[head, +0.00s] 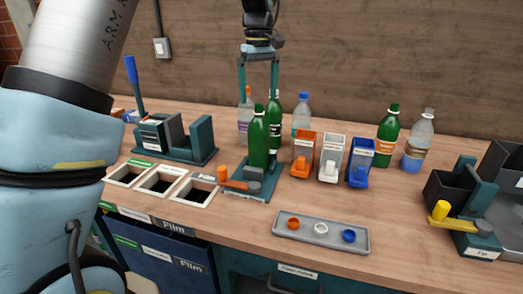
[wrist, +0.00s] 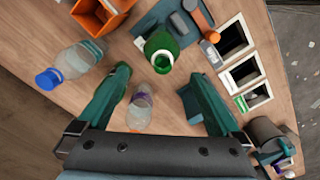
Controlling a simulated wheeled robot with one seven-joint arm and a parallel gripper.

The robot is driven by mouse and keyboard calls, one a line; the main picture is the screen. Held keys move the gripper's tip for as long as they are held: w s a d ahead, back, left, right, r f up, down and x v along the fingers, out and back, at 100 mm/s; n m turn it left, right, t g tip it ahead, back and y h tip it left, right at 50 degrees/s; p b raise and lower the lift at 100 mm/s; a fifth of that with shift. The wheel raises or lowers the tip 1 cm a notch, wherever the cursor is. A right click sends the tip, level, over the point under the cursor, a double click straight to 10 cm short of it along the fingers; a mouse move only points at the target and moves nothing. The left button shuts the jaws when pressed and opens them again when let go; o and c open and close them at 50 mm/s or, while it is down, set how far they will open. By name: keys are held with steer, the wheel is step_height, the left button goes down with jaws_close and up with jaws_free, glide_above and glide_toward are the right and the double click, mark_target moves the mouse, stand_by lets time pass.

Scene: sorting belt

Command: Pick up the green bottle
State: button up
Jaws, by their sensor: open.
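In the head view, one green bottle (head: 258,143) stands upright on a teal fixture (head: 248,196). A second, labelled green bottle (head: 274,118) stands just behind it. A third green bottle (head: 388,138) with a green cap stands to the right. My gripper (head: 258,92) hangs open above the first two, fingers pointing down. In the wrist view, the fixture bottle (wrist: 160,47) is seen from above, beyond the open fingertips. A clear bottle (wrist: 140,108) shows between the fingers. Nothing is visibly gripped.
A blue-capped clear bottle (head: 302,112) stands close to the right of my gripper. Orange, white and blue bins stand in a row, with the orange bin (head: 304,150) nearest. A grey tray (head: 320,244) holds caps in front. Another clear bottle (head: 418,140) stands far right.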

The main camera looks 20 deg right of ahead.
mark_target(259, 122)
step_height(259, 122, down, 3)
steer(key=shift+f, duration=0.2)
steer(key=shift+s+a+f+p, duration=0.15)
steer(key=shift+f+p, duration=0.5)
steer(key=shift+f, duration=0.75)
steer(key=shift+s+f+p, duration=0.15)
steer(key=shift+f+p, duration=0.45)
steer(key=shift+f, duration=0.8)
